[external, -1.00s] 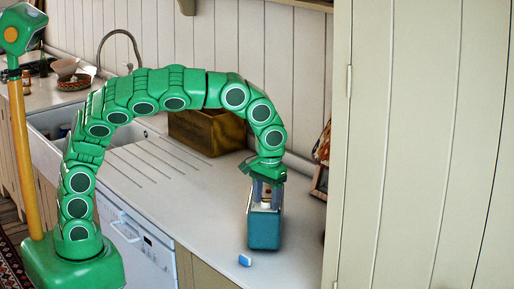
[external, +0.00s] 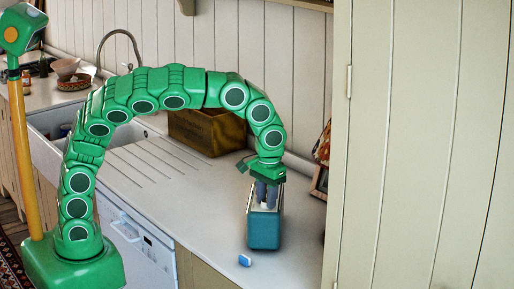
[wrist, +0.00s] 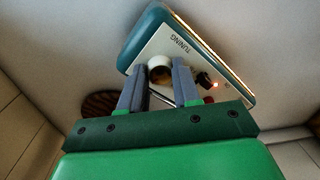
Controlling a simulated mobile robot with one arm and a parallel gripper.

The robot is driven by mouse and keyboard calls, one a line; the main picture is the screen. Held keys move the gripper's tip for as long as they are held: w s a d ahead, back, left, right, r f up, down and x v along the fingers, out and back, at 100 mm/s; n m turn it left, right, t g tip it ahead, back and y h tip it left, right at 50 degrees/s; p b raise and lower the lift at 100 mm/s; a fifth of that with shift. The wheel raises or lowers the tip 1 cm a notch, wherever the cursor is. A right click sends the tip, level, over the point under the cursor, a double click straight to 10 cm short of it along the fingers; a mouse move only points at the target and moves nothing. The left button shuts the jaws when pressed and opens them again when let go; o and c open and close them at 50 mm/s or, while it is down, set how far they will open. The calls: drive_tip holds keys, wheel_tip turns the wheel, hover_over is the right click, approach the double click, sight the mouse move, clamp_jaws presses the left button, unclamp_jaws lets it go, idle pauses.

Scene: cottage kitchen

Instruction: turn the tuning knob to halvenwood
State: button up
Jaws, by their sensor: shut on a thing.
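The teal radio (external: 264,229) stands on the counter, its pale top panel facing up. In the wrist view the panel of the radio (wrist: 148,27) bears the word TUNING. The cream tuning knob (wrist: 160,71) sits below that word, between my fingers. My gripper (external: 267,203) reaches down from above and is shut on the knob; it also shows in the wrist view (wrist: 157,83). A lit strip (wrist: 208,49) runs along one edge of the radio, seen too obliquely to read any station name or pointer. The knob is mostly hidden in the external view.
A dark small knob (wrist: 203,78) and a small red light (wrist: 214,85) sit beside the tuning knob. The ribbed drainboard is clear.

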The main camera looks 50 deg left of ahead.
drive_tip(key=m, duration=0.6)
drive_tip(key=shift+s, duration=0.1)
drive_tip(key=m, duration=0.3)
drive_tip(key=shift+m, duration=0.3)
drive_tip(key=shift+a+m, duration=0.1)
drive_tip(key=shift+m, duration=1.4)
drive_tip(key=shift+t, duration=0.3)
drive_tip(key=o, duration=1.1)
drive_tip(key=shift+c, duration=0.2)
drive_tip(key=shift+r, duration=0.1)
drive_tip(key=shift+s+r, duration=0.15)
drive_tip(key=shift+r, duration=3.7)
